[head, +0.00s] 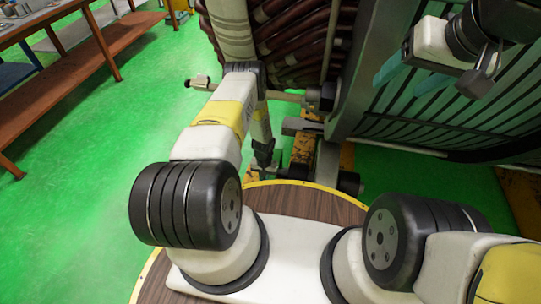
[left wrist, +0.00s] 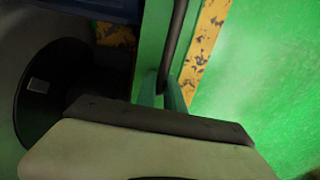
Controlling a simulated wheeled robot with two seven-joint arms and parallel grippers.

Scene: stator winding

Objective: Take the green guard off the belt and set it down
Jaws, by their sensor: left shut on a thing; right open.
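My left gripper (left wrist: 164,95) shows in the left wrist view with its teal fingers close together. It is shut on a thin dark-edged piece (left wrist: 176,45) that rises between the fingers, which looks like the green guard seen edge-on. The belt cannot be told apart there. In the head view my left arm reaches up past the middle and ends low beside the machine; its gripper is small and dark there, and the guard is not clearly seen. My right gripper (head: 403,50) is at the upper right of the head view, open and empty, teal fingers apart, in front of the slatted machine.
The large slatted machine (head: 455,120) fills the upper right, with brown-red coils (head: 290,40) left of it. Worn yellow-and-black supports (head: 303,150) stand below. A wooden bench (head: 75,65) is at the upper left. The green floor (head: 80,200) between is clear.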

